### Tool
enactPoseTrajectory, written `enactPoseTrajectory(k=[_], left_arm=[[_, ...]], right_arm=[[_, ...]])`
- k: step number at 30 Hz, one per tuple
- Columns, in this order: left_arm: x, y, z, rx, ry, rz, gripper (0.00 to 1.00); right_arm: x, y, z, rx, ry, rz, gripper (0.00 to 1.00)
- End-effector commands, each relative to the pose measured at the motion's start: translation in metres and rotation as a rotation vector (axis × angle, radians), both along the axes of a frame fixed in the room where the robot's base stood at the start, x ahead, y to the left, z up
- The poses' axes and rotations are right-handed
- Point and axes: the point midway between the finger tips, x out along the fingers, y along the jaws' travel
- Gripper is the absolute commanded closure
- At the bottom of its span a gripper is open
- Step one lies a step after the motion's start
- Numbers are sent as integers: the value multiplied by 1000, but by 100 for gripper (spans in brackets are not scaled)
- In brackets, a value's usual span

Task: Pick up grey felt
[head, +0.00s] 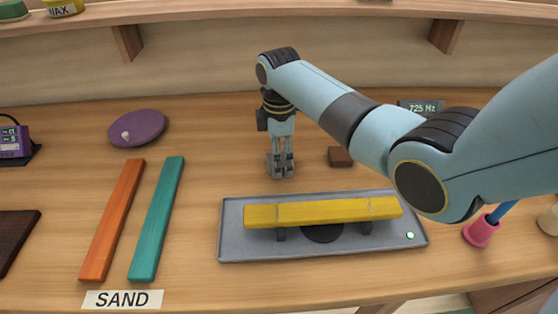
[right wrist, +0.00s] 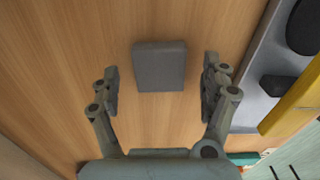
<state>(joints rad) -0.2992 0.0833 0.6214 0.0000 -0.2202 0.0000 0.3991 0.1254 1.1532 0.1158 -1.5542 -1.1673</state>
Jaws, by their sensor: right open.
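The grey felt is a small dark grey square block (right wrist: 159,66) lying flat on the wooden bench top. In the right wrist view it lies between the fingertips of my right gripper (right wrist: 160,90), with a gap on each side. The fingers are open and appear clear of the felt. In the head view my right gripper (head: 281,167) points straight down behind the grey tray, and its fingers largely hide the felt. My left gripper is not in view.
A grey tray (head: 233,248) with a yellow bar (head: 322,212) on supports stands just in front. A brown block (head: 340,156) lies right of the gripper. Orange (head: 112,220) and teal (head: 157,220) bars and a purple disc (head: 137,128) lie left.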

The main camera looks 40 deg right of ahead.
Motion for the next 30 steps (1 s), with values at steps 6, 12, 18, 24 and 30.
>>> enactPoseTrajectory(k=[6, 12, 18, 24, 30], left_arm=[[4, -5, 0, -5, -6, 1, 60], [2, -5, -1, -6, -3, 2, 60], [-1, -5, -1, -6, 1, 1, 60], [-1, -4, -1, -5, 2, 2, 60], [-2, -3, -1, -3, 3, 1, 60]], right_arm=[[0, 0, -7, 0, -1, 0, 20], [0, 0, -6, 0, -1, 0, 36], [0, 0, -6, 0, 0, 0, 62], [0, 0, -6, 0, 0, 0, 66], [0, 0, -1, 0, -1, 0, 66]])
